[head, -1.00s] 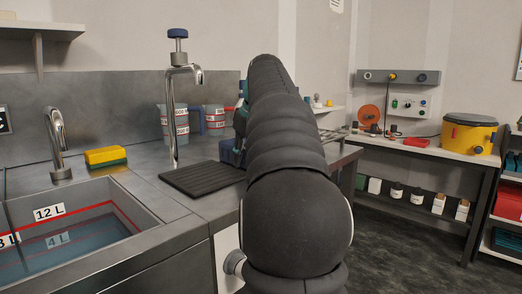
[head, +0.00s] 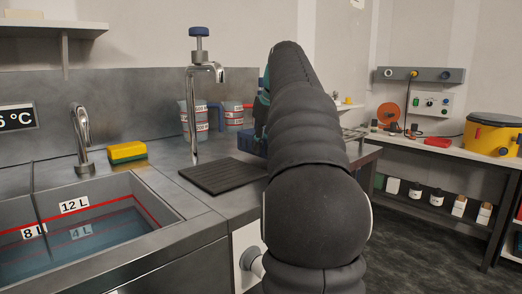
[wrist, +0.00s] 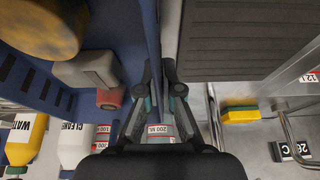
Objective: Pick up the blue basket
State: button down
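The blue basket (wrist: 115,30) fills the left and upper middle of the wrist view, with its slotted wall and contents showing. In the head view only a small blue part of it (head: 251,144) shows beside my arm, at the far edge of the black mat. My gripper (wrist: 158,72) is at the basket's right wall in the wrist view. Its fingertips are close together, one on each side of the thin rim, and look shut on it. My arm hides the gripper and most of the basket in the head view.
A ribbed black mat (head: 222,176) lies just right of the basket in the wrist view. The tap (head: 194,105), yellow sponge (head: 127,152), sink (head: 155,195) and measuring jugs (head: 196,120) are nearby. A bench with a yellow tub (head: 490,136) stands at right.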

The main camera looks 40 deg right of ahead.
notch_tip(320, 180, up, 2)
jog(key=shift+r+p, duration=0.1)
jog(key=shift+p, duration=0.2)
jog(key=s+d+r, duration=0.2)
jog(key=s+r, duration=0.4)
jog(key=s, duration=0.5)
jog(key=shift+s+r, duration=0.25)
jog(key=shift+r, duration=0.05)
jog(key=shift+s, duration=0.1)
